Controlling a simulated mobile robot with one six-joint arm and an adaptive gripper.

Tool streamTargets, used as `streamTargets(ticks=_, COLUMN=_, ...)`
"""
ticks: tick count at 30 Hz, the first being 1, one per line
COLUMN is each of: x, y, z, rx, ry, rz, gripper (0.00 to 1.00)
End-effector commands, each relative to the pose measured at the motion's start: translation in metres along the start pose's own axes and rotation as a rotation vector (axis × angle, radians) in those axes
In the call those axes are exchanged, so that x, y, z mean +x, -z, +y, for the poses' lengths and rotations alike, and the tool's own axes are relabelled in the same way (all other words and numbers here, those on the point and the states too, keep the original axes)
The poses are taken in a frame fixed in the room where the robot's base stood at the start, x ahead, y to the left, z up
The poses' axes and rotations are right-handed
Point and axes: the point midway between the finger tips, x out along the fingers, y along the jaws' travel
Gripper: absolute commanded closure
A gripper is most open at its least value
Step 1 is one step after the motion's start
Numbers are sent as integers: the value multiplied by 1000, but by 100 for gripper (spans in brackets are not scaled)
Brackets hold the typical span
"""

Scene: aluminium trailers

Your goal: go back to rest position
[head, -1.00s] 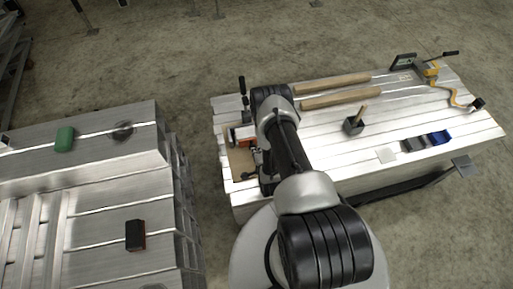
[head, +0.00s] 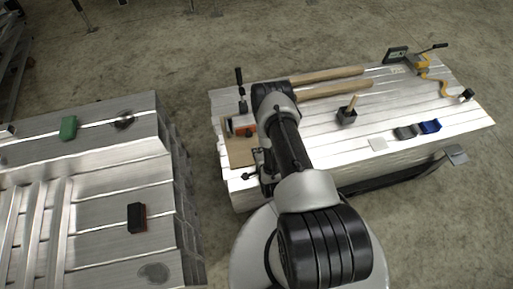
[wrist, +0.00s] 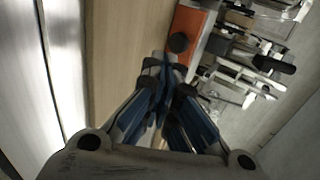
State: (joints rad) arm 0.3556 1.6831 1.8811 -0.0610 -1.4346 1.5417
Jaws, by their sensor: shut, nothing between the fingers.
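My gripper (wrist: 165,72) shows in the wrist view with its blue-padded fingers together and nothing between them. It points at a wooden board (wrist: 130,50) and an orange block (wrist: 188,38) with a dark knob; how far above them it is, I cannot tell. In the head view my arm reaches forward over the left end of the right-hand aluminium trailer (head: 400,160), and the gripper is mostly hidden behind the arm. The same wooden board (head: 238,153) and orange piece (head: 246,130) show just left of the arm.
On the right trailer lie wooden handles (head: 335,88), a dark holder (head: 346,117), a blue block (head: 429,126) and a yellow tool (head: 422,66). The left trailer (head: 100,180) carries a green block (head: 68,128) and a black-red block (head: 137,217). Bare floor lies between them.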

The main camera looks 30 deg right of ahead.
Motion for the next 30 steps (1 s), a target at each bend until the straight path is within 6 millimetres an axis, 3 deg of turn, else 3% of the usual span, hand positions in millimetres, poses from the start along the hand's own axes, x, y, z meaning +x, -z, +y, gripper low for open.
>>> streamTargets(ticks=3, x=-28, y=0, z=-2, rx=0, ry=-4, rz=0, gripper=100)
streamTargets(ticks=9, x=-56, y=0, z=-1, rx=0, ry=-2, rz=1, gripper=100)
streamTargets(ticks=22, x=-63, y=0, z=-3, rx=-5, ry=0, rz=0, gripper=100)
streamTargets(ticks=26, x=-52, y=-3, z=-29, rx=-58, ry=-9, rz=-9, gripper=100)
streamTargets(ticks=30, x=-36, y=-10, z=-88, rx=-189, ry=-44, rz=-30, gripper=100)
